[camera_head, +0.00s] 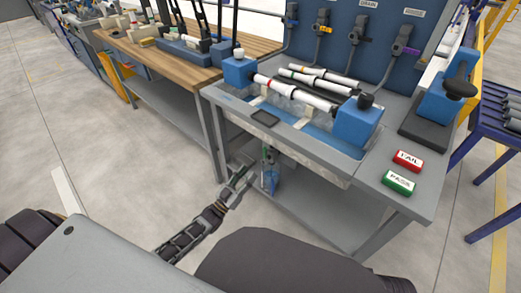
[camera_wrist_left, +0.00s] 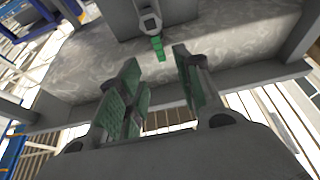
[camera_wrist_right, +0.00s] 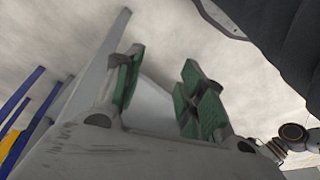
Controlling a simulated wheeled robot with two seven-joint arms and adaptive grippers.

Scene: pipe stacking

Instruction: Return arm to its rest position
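My left arm comes in low in the head view, and its gripper (camera_head: 242,168) is in front of the grey bench, below the tabletop edge. In the left wrist view, the left gripper (camera_wrist_left: 160,78) has its two green-padded fingers apart with nothing between them. Beyond them is a grey bench structure with a small green-tipped part (camera_wrist_left: 158,46). The right gripper is out of the head view. In the right wrist view, the right gripper (camera_wrist_right: 163,78) has its green-padded fingers apart and empty, with pale floor beyond.
The grey bench (camera_head: 400,205) carries blue clamps (camera_head: 357,121) holding a white pipe (camera_head: 310,98), with several pipes behind. Red FAIL (camera_head: 408,161) and green PASS (camera_head: 398,182) buttons sit at its right. A wooden-topped table (camera_head: 180,65) stands left. Floor at left is clear.

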